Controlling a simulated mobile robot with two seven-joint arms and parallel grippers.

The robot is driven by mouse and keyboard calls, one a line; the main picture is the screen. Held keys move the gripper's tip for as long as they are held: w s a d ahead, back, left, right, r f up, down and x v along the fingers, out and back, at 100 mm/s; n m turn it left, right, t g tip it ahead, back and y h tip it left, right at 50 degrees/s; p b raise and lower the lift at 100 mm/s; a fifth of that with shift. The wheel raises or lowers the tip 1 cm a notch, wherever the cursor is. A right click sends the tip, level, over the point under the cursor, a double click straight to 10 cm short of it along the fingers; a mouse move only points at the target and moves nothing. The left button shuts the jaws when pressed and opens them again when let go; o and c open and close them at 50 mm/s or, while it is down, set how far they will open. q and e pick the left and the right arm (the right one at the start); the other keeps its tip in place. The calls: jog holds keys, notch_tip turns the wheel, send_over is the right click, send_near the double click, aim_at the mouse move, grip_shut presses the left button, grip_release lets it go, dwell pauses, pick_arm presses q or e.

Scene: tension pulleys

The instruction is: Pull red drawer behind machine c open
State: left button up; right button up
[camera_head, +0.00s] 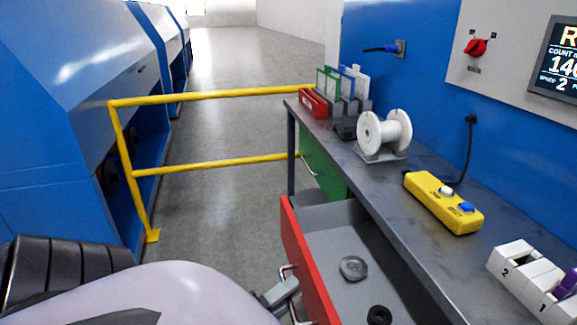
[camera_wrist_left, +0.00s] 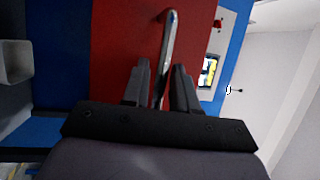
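The red drawer (camera_head: 308,268) under the workbench stands open, its grey inside showing. It holds a round clear-grey piece (camera_head: 353,268) and a black ring (camera_head: 379,315). Its metal handle (camera_head: 286,268) is on the front, facing left. My left gripper (camera_head: 280,291) is at this handle. In the left wrist view the handle (camera_wrist_left: 170,38) runs between the two fingers of my left gripper (camera_wrist_left: 161,75), in front of the red drawer front (camera_wrist_left: 120,50). Whether the fingers press on the handle is unclear. My right gripper is out of view.
A closed green drawer (camera_head: 322,170) is farther along the workbench (camera_head: 370,185). A white spool (camera_head: 384,132), a yellow button box (camera_head: 443,202) and white numbered blocks (camera_head: 525,275) are on top. A yellow railing (camera_head: 210,96) crosses behind; blue machines (camera_head: 60,100) stand left. Grey floor lies between.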

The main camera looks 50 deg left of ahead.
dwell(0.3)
pick_arm(q)
jog(key=s, duration=0.4)
jog(key=s+f, duration=0.1)
jog(key=s, duration=0.2)
jog(key=shift+f+b, duration=0.1)
jog(key=shift+b, duration=0.2)
jog(key=shift+d, duration=0.15)
